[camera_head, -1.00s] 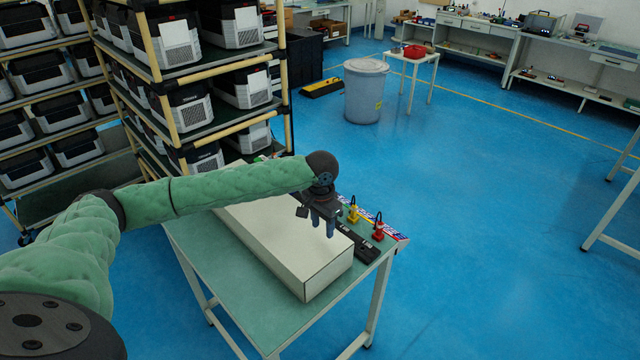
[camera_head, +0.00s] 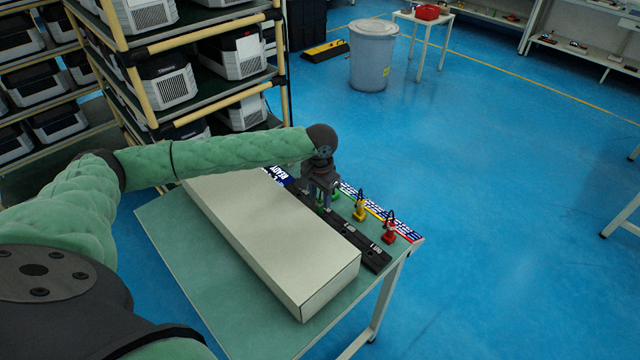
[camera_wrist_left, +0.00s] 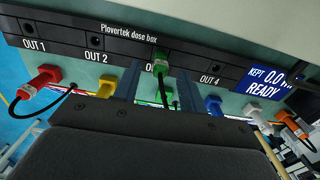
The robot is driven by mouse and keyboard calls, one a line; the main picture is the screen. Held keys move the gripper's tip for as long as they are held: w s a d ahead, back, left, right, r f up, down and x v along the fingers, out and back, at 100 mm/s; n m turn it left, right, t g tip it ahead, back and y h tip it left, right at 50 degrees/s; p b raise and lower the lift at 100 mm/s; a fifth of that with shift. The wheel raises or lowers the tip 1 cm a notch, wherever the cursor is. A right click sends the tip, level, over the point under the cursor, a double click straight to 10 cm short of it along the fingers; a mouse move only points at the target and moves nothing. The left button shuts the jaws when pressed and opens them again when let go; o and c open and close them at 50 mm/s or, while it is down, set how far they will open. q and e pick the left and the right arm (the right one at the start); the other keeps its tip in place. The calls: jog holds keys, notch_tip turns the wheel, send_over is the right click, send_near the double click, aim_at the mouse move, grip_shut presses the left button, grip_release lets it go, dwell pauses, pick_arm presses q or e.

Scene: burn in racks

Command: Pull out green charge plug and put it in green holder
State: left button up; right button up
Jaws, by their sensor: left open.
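The green charge plug (camera_wrist_left: 160,63) sits at an outlet of the black dose box strip (camera_wrist_left: 108,57), between OUT 2 and OUT 4, its cable hanging toward my gripper. My left gripper (camera_wrist_left: 160,72) is open, with one finger on each side of the plug in the left wrist view; I cannot tell whether they touch it. In the head view my left gripper (camera_head: 324,200) points down over the black strip (camera_head: 343,236), hiding most of the green parts. A green piece (camera_wrist_left: 167,94) shows between the fingers; whether it is the green holder is unclear. My right gripper is not in view.
A yellow plug (camera_head: 360,208) and a red plug (camera_head: 389,230) stand along the table's right edge. Blue (camera_wrist_left: 213,103), white (camera_wrist_left: 253,113) and orange (camera_wrist_left: 290,121) pieces stand on the other side. A long pale box (camera_head: 270,235) lies beside the strip. Shelving (camera_head: 150,125) stands behind.

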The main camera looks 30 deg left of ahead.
aim_at(320, 199)
pick_arm(q)
jog(key=shift+f+p, duration=0.4)
jog(key=shift+f, duration=1.45)
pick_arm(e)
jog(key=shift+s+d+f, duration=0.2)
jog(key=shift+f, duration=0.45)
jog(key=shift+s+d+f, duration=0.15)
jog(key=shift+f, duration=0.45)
pick_arm(q)
grip_shut()
jog(key=shift+r, duration=0.1)
